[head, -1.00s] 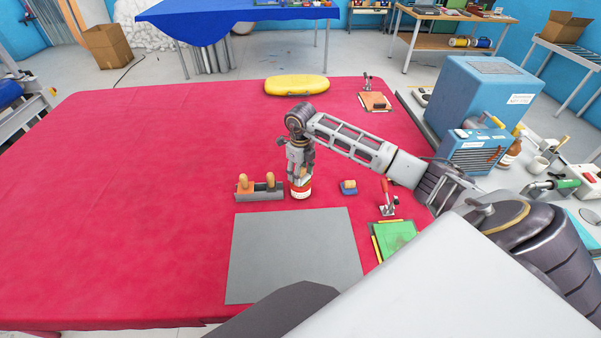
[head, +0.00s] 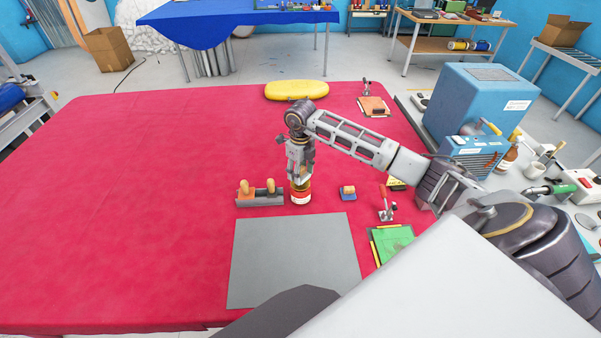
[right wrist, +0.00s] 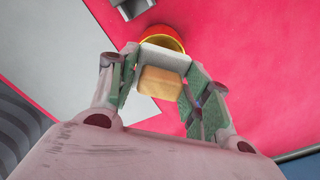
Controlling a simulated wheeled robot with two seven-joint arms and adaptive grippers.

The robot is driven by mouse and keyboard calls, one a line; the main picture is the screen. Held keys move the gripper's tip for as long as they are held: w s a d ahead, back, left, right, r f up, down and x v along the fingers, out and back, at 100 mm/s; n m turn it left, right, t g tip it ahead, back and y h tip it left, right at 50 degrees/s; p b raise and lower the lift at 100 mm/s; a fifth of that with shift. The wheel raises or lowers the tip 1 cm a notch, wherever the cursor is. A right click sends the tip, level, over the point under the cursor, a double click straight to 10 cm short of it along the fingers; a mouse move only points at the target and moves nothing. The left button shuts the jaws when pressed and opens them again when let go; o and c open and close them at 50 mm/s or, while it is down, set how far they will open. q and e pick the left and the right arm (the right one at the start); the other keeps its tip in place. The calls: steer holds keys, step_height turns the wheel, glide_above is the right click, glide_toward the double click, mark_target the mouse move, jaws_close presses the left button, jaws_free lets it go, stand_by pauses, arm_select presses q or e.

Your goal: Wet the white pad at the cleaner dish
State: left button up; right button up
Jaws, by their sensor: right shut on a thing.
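My right gripper (head: 300,180) points down at the cleaner dish (head: 300,197), a small round dish with a red and white outside. In the right wrist view my right gripper (right wrist: 161,88) is shut on the wooden grip (right wrist: 160,83) of the white pad (right wrist: 164,58). The pad overlaps the near part of the dish (right wrist: 168,39), whose red rim and yellow inside show behind it. I cannot tell whether the pad touches the inside. In the head view the gripper hides most of the pad. My left gripper is not in view.
A grey holder (head: 246,200) with wooden-handled tools stands just left of the dish. A small blue block (head: 348,196) and a red-handled clamp (head: 385,206) are to the right. A grey sheet (head: 295,262) lies in front. The red table's left side (head: 130,210) is clear.

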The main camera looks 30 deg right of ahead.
steer(key=shift+r+p, duration=0.75)
steer(key=shift+r, duration=0.9)
steer(key=shift+n, duration=0.3)
